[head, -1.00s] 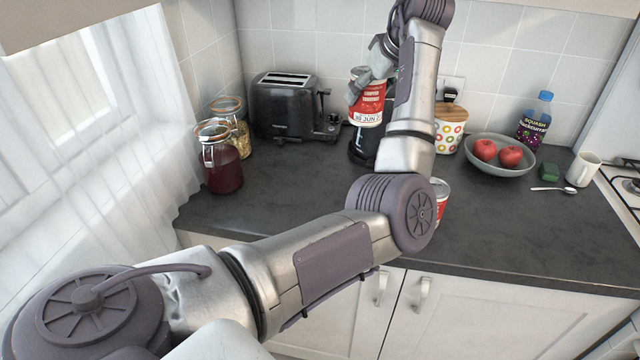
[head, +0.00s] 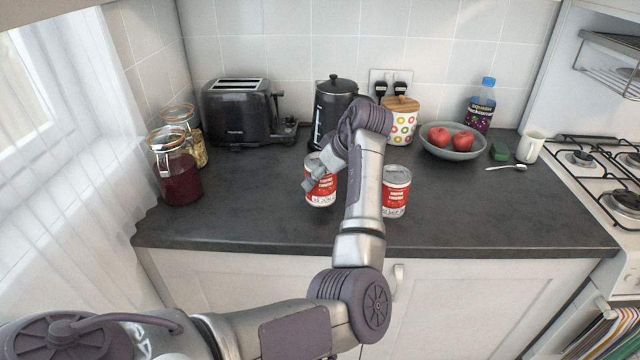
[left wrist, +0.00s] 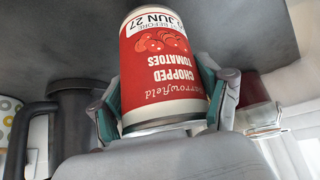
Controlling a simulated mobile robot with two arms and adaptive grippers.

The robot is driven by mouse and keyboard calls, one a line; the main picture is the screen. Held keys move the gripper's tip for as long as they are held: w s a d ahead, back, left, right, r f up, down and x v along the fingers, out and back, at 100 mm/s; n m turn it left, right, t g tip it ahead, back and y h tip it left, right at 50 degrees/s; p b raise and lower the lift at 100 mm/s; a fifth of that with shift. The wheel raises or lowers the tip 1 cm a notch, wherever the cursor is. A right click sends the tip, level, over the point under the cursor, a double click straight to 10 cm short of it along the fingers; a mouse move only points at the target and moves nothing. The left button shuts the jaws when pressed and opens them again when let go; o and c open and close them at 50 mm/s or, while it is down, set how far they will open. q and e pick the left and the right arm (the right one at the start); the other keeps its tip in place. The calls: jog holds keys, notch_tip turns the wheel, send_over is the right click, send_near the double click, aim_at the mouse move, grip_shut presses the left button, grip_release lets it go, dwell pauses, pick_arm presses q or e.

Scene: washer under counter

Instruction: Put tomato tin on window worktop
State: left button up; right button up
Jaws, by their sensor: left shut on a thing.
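A red and white chopped tomatoes tin (head: 322,192) is upright in my left gripper (head: 318,178), low over the dark worktop (head: 260,205), in front of the kettle. I cannot tell whether its base touches the surface. In the left wrist view the tin (left wrist: 165,62) fills the middle, label upside down, with the gripper's fingers (left wrist: 165,105) on both sides of it. A second, similar tin (head: 396,192) stands on the worktop to the right, just past my forearm. My right gripper is not in view.
A toaster (head: 238,115), black kettle (head: 330,108) and spotted canister (head: 402,122) stand along the back wall. Glass jars (head: 180,175) are at the left by the curtain. A fruit bowl (head: 452,148), bottle (head: 481,107), mug (head: 530,147) and hob (head: 600,180) are right. The left-front worktop is clear.

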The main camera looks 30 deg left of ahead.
aim_at(321, 187)
pick_arm(q)
jog(key=shift+f, duration=1.45)
jog(key=shift+f, duration=0.15)
jog(key=o, duration=1.6)
jog(key=shift+c, duration=0.2)
jog(key=v, duration=1.2)
jog(key=shift+b, duration=0.45)
